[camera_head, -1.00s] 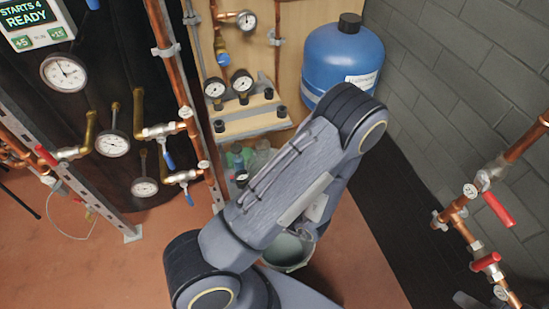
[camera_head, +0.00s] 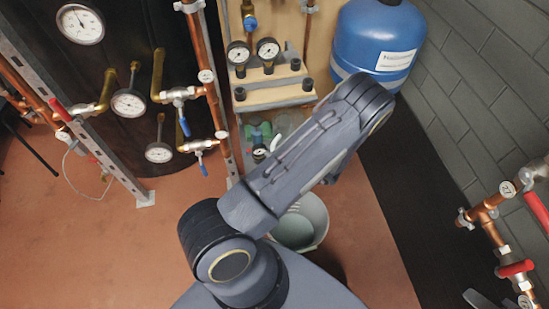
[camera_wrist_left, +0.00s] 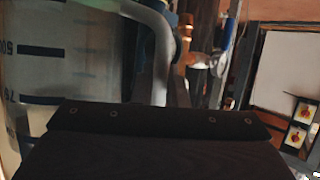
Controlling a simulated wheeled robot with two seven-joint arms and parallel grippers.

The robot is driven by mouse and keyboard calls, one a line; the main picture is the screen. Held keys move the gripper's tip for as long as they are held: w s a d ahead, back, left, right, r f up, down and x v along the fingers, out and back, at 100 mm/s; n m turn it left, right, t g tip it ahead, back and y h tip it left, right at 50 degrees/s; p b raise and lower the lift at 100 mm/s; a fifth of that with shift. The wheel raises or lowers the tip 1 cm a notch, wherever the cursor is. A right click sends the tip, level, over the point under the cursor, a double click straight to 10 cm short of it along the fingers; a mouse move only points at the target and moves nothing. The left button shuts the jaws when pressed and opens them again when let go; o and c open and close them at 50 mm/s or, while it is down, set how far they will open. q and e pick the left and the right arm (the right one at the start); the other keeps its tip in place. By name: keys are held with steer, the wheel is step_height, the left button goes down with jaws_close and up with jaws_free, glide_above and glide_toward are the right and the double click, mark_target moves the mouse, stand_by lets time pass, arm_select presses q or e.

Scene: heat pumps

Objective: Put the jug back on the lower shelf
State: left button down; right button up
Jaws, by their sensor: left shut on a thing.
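The jug (camera_wrist_left: 70,75) fills the left of the left wrist view, close to the camera. It is translucent, with dark measuring marks and a pale curved handle. The dark body of my left gripper (camera_wrist_left: 160,118) crosses the bottom of that view, right at the handle. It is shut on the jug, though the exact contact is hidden. In the head view my left arm reaches towards the shelves and hides its own gripper. The lower shelf is partly visible beside the arm and holds green items (camera_head: 258,133) and a clear item (camera_head: 287,123). My right gripper is not in view.
A grey bucket (camera_head: 302,222) stands on the floor behind my arm. A blue tank (camera_head: 375,45) stands at the back. The upper shelf (camera_head: 272,92) carries gauges (camera_head: 267,50). Copper pipes with valves (camera_head: 180,95) rise at the left, and more (camera_head: 490,215) at the right.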

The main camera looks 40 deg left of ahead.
arm_select(q)
steer(key=shift+w+a+f, duration=0.1)
steer(key=shift+w+f, duration=0.1)
steer(key=shift+f, duration=0.15)
steer(key=shift+w+a+f+b, duration=0.1)
steer(key=shift+f+b, duration=0.5)
steer(key=shift+f, duration=1)
steer(key=shift+f, duration=0.2)
steer(key=c, duration=1.4)
jaws_free()
steer(key=shift+c, duration=0.2)
steer(key=shift+r, duration=0.15)
